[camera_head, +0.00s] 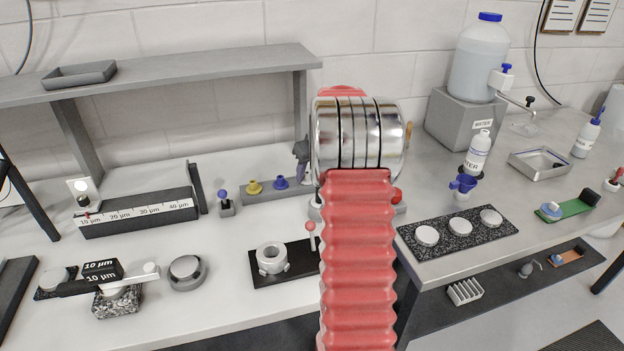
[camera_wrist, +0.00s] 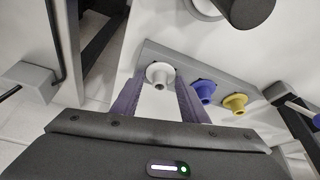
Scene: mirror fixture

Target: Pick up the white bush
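The white bush (camera_wrist: 160,73) stands on a grey rack (camera_wrist: 220,82) in the wrist view, its flange facing the camera. My gripper (camera_wrist: 158,88) is open, with one purple-grey finger on each side of the white bush. A gap shows between bush and fingers; I cannot tell the depth between them. In the head view my gripper (camera_head: 301,150) is over the right end of the rack (camera_head: 262,194), mostly hidden by my arm. The white bush is largely hidden there.
A blue bush (camera_head: 281,182) and a yellow bush (camera_head: 254,187) stand on the same rack, left of my gripper. A black plate with a metal ring fixture (camera_head: 272,258) lies in front.

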